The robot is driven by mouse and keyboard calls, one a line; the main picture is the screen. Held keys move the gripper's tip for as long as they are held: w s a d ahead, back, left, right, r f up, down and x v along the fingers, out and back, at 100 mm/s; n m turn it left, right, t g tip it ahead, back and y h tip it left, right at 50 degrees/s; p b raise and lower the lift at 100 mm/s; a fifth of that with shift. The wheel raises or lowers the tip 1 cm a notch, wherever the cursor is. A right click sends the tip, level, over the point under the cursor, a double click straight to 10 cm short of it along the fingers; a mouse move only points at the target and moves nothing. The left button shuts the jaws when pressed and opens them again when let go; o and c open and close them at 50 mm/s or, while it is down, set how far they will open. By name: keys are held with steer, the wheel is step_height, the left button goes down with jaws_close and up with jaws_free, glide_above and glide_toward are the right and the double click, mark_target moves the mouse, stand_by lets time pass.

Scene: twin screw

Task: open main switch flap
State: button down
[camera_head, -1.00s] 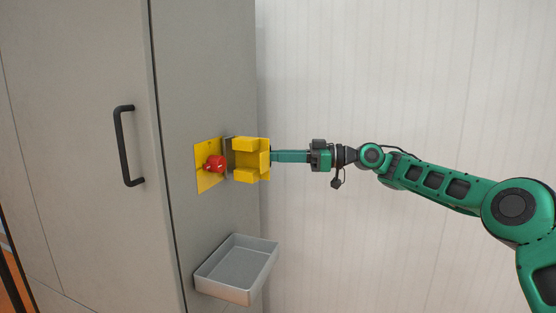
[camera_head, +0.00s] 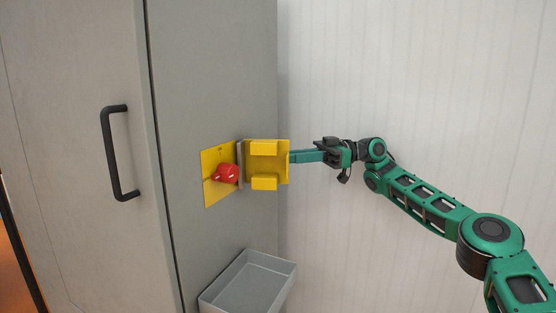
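The main switch is a red knob (camera_head: 225,174) on a yellow plate (camera_head: 213,190) fixed to the grey cabinet. The yellow flap (camera_head: 281,168), a box-like cover, stands swung out to the right of the plate, with its hollow inside showing. The red knob is uncovered. My gripper (camera_head: 293,157) is at the right edge of the flap, with its green fingers pointing left. The fingertips look to be at or touching that edge. Their ends are partly hidden by the flap, and I cannot tell whether they are open or shut.
A grey open tray (camera_head: 288,268) sticks out from the cabinet (camera_head: 205,70) below the switch. A black door handle (camera_head: 113,155) is at the left. A pale ribbed wall (camera_head: 430,70) stands behind my arm. Free room lies right of the flap.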

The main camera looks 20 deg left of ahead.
steer(key=shift+w+d, duration=0.2)
steer(key=shift+w, duration=0.35)
steer(key=shift+s+a+r, duration=0.1)
steer(key=shift+s+a, duration=0.15)
steer(key=c, duration=1.8)
jaws_free()
steer(key=shift+s, duration=0.1)
steer(key=shift+c, duration=0.2)
steer(key=shift+a+g, duration=0.1)
steer(key=shift+g, duration=0.2)
steer(key=shift+a, duration=0.15)
